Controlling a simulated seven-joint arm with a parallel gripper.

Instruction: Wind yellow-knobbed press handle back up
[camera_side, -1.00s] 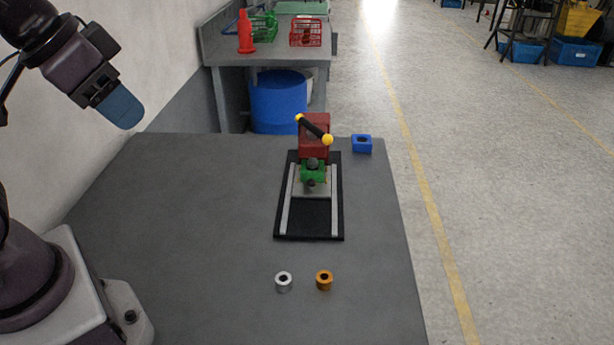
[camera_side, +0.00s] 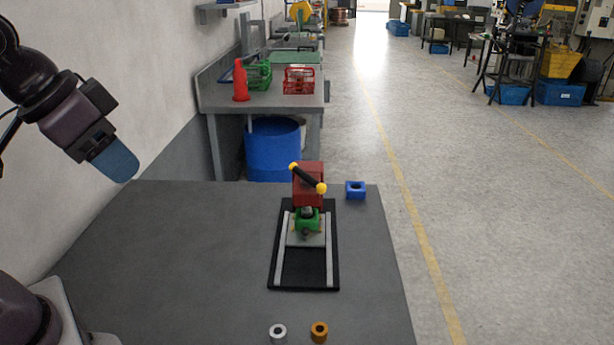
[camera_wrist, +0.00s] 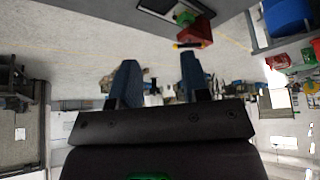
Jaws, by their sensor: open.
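The press (camera_side: 308,176) is a red block at the back of a black base plate (camera_side: 304,281) with two pale rails. Its handle (camera_side: 308,177) is a black bar with a yellow knob at each end, tilted down to the right across the red block. A green block (camera_side: 307,221) with a dark round part sits on a pale plate in front of the red block. My gripper (camera_side: 118,172) is raised at the upper left, well away from the press. In the wrist view its two blue fingers (camera_wrist: 158,75) are apart and empty, and the press (camera_wrist: 195,30) shows beyond them.
A blue block (camera_side: 355,190) with a hole stands right of the press. A silver ring (camera_side: 278,333) and an orange-copper ring (camera_side: 319,331) stand at the table's front. The table's left side is clear. A bench with a red bottle (camera_side: 240,82) and baskets stands behind.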

